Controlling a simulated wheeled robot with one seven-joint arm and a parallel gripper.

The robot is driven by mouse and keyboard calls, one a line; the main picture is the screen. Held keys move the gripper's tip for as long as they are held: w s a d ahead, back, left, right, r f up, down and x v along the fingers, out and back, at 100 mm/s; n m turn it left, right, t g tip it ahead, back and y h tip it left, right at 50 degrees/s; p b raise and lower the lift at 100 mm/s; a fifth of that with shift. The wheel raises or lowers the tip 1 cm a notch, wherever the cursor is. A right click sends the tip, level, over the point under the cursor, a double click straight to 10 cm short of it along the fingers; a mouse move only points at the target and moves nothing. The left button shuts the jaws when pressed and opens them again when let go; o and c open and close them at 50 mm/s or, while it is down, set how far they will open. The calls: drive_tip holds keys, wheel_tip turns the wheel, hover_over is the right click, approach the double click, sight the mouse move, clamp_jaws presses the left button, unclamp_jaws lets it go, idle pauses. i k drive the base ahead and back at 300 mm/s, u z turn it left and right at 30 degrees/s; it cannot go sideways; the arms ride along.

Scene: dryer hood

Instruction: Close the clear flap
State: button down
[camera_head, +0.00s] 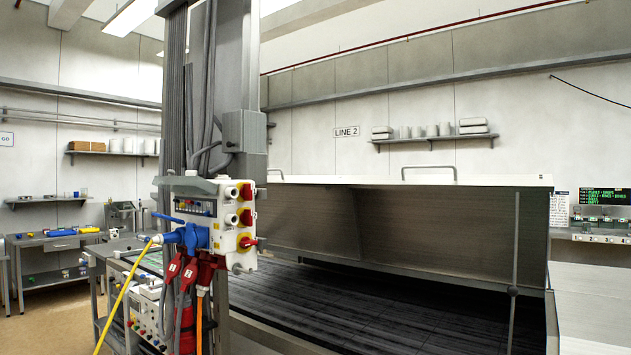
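A white and grey power distribution box (232,232) is mounted on a dark post left of centre in the head view. A row of small breakers (194,207) shows in a window on its upper left face. A greyish flap-like piece (188,185) sticks out above the breakers, as if raised. It may be the clear flap, but at this size I cannot tell for sure. My gripper is not in view.
Blue and red plugs with hanging cables, including a yellow cable (122,296), crowd the box's lower front. A bench with instruments (148,310) stands below. A large dryer hood (440,225) over a dark slatted bed fills the right. Open floor shows at lower left.

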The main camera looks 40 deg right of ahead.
sight(183, 180)
drive_tip(key=z, duration=0.05)
drive_tip(key=k, duration=0.35)
drive_tip(key=z, duration=1.35)
drive_tip(key=i, duration=1)
drive_tip(key=u, duration=0.4)
drive_tip(key=i, duration=0.65)
drive_tip(key=u, duration=0.8)
